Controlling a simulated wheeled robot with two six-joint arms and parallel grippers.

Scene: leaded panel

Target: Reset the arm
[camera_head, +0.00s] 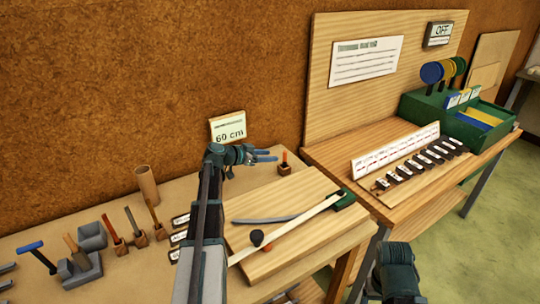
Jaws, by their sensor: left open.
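My left arm reaches up over the bench from the bottom of the head view. Its gripper (274,155) points right, open and with nothing between its fingers. It appears in front of the wall's foot, near a small wooden block with an orange-tipped tool (285,165). Below it lies a wooden board (262,262) with a pale straight strip (300,226), a grey curved strip (262,220), a black knob (257,238) and a green end piece (343,199). A dark part of my other arm shows at the bottom right; its gripper is not visible.
Tools in holders (130,228) and a cardboard tube (147,185) stand at left. A "60 cm" card (228,128) leans by the wall.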

